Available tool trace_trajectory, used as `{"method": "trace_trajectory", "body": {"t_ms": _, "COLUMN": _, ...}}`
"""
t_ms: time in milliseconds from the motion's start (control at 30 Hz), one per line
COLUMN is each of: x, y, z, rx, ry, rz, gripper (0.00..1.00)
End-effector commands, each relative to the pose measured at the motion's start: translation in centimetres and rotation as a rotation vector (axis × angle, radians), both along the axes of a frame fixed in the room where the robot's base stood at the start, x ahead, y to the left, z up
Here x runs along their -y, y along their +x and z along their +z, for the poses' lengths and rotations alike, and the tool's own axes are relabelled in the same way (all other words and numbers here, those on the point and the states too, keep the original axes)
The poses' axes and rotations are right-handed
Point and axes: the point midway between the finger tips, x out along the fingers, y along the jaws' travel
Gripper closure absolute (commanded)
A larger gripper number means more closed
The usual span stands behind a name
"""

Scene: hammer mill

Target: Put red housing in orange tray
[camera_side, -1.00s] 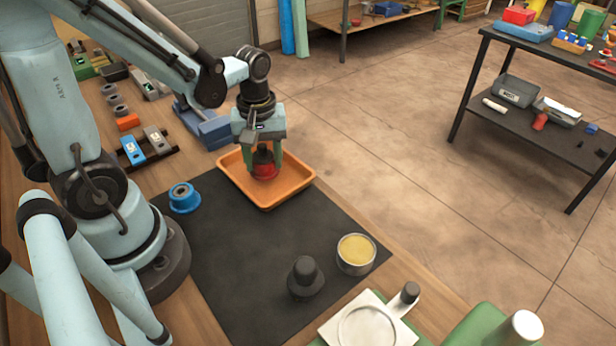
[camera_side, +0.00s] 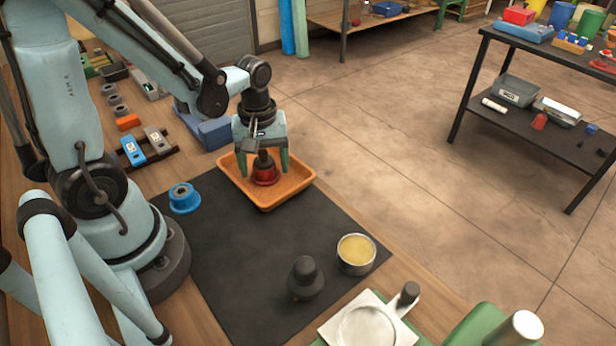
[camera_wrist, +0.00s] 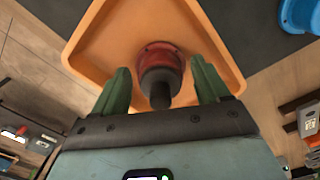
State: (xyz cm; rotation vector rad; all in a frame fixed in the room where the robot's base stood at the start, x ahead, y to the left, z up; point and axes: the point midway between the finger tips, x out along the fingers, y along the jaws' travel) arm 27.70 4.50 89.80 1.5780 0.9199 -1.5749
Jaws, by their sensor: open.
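The red housing (camera_side: 265,173), with a dark upper part, stands inside the orange tray (camera_side: 295,184). It also shows in the wrist view (camera_wrist: 160,55), resting on the tray floor (camera_wrist: 108,40). My gripper (camera_side: 264,168) is above the tray with its green fingers apart, one on each side of the housing. In the wrist view the open fingers (camera_wrist: 160,88) show gaps to the housing's dark top on both sides. The housing looks upright.
A blue housing (camera_side: 184,198) stands at the dark mat's left edge. A dark knobbed part (camera_side: 306,277) and a round tin with yellow contents (camera_side: 356,254) stand on the mat (camera_side: 240,265). Blue blocks (camera_side: 213,131) lie behind the tray. The mat's middle is clear.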

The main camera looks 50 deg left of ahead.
Motion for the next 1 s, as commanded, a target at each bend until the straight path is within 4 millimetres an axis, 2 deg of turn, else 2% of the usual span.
{"method": "trace_trajectory", "body": {"t_ms": 267, "x": 0.0, "y": 0.0, "z": 1.0, "rx": 0.0, "ry": 0.0, "rz": 0.0, "gripper": 0.25}}
{"method": "trace_trajectory", "body": {"t_ms": 1000, "x": 0.0, "y": 0.0, "z": 10.2, "rx": -0.001, "ry": 0.0, "rz": 0.0, "gripper": 0.25}}
